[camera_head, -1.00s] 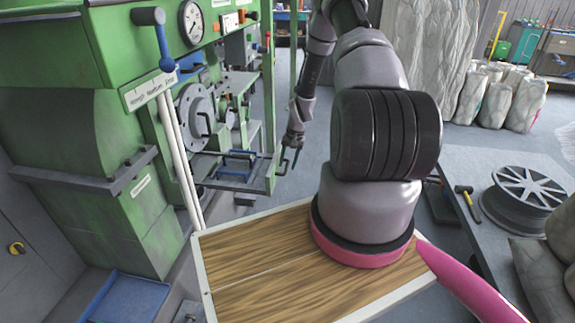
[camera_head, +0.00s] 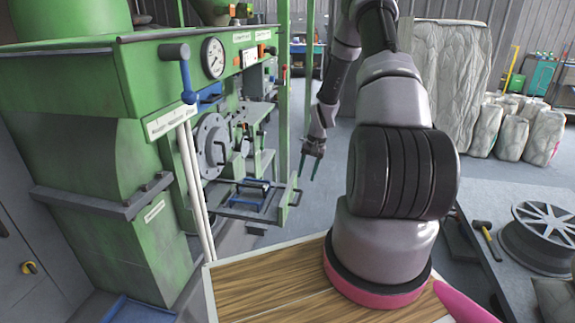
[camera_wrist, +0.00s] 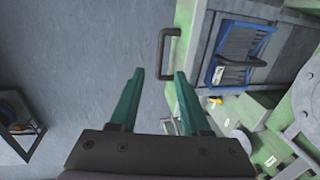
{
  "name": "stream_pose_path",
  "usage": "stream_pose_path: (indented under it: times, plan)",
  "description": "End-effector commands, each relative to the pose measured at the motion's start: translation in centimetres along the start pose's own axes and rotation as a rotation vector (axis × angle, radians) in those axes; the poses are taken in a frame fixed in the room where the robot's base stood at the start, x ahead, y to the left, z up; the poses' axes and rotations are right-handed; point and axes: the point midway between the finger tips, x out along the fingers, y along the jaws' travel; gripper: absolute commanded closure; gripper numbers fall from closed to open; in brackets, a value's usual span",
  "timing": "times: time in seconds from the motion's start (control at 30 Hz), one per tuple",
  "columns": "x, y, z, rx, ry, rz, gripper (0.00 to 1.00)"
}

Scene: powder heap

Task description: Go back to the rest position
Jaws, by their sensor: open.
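My gripper (camera_head: 311,167) hangs from my arm to the right of the green machine's open drawer, pointing down. In the wrist view my gripper (camera_wrist: 158,88) shows two green fingers spread apart with nothing between them. The drawer (camera_head: 250,200) of the green machine is pulled out, with a blue-edged tray in it. Its dark handle (camera_wrist: 167,55) shows in the wrist view, beyond the fingertips and apart from them.
The green machine (camera_head: 100,150) fills the left, with a gauge (camera_head: 212,58). A hammer (camera_head: 486,240) and a grey spoked wheel (camera_head: 545,235) lie at the right. White sacks (camera_head: 515,130) stand behind.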

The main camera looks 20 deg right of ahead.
Motion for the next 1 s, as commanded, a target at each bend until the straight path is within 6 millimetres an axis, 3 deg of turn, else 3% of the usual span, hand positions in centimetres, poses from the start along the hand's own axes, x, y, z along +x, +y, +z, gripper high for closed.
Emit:
stream_pose_path:
  times: [0.17,0.27,0.43,0.57,0.8,1.0]
  plan:
    - [-0.5,-0.2,-0.1,-0.004,0.005,0.001,0.53]
    - [-2.7,-1.0,-0.2,-0.019,0.024,0.005,0.53]
    - [-10.3,-3.5,0.5,-0.064,0.084,0.019,0.53]
    - [-16.7,-5.5,2.2,-0.097,0.134,0.023,0.53]
    - [-27.4,-8.2,7.4,-0.145,0.226,0.006,0.53]
    - [-34.6,-9.2,13.3,-0.180,0.298,-0.033,0.53]
